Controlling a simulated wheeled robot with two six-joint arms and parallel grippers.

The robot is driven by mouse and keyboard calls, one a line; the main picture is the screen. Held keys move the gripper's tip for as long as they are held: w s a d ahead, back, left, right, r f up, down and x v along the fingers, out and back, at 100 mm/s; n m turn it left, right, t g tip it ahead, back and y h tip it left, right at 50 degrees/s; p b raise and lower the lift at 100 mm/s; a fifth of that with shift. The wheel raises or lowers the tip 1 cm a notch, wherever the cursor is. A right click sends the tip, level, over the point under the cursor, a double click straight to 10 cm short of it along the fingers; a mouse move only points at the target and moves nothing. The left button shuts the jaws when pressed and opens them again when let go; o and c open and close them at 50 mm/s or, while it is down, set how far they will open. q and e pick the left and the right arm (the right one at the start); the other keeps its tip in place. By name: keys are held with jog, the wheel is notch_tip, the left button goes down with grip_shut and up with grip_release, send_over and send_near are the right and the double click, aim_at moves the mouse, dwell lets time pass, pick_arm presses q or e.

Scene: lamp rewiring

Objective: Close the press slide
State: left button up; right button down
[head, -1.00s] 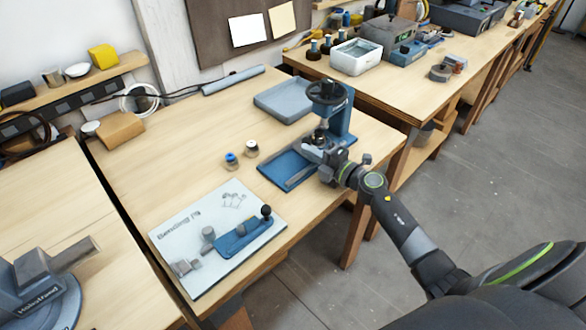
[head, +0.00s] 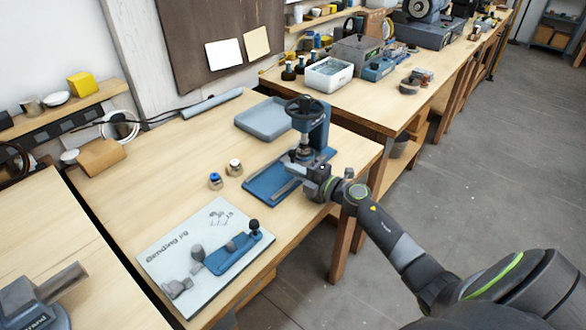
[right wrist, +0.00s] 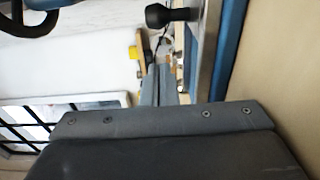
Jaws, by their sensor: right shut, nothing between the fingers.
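The blue press (head: 318,130) stands near the right edge of the middle bench, with a black handwheel (head: 305,108) on top. Its blue base (head: 262,182) reaches to the front left, with a grey metal strip along it (head: 285,189). I cannot tell for certain which part is the slide. My right gripper (head: 311,181) is shut and empty, low beside the press at the base's right side; I cannot tell whether it touches. The right wrist view shows the handwheel (right wrist: 28,14), a black knob (right wrist: 172,15) and a metal rail (right wrist: 207,50). My left gripper is out of view.
Two small jars (head: 234,167) stand left of the base. A grey tray (head: 262,118) lies behind it. A white board (head: 190,262) with a blue bending jig lies at the front. Another bench (head: 400,100) stands behind. The bench's middle left is clear.

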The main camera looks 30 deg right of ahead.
jog(key=s, duration=0.2)
jog(key=shift+s+a+r, duration=0.25)
jog(key=shift+s+a, duration=0.1)
jog(key=shift+s, duration=0.05)
jog(key=shift+s+d+f+b, duration=0.25)
jog(key=shift+s+d+b, duration=0.15)
jog(key=shift+s+d, duration=0.1)
jog(key=shift+s+d+f+b, duration=0.2)
jog(key=shift+s+d, duration=0.3)
jog(key=shift+s+d+f+b, duration=0.15)
jog(key=shift+s+d+f, duration=0.05)
jog(key=shift+s+d, duration=0.3)
jog(key=s, duration=0.2)
jog(key=s+b, duration=0.1)
jog(key=shift+s+d+r, duration=0.15)
jog(key=shift+d+r, duration=0.2)
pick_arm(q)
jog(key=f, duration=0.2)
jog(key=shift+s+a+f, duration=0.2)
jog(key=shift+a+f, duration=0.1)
pick_arm(e)
jog(key=shift+s+d, duration=0.2)
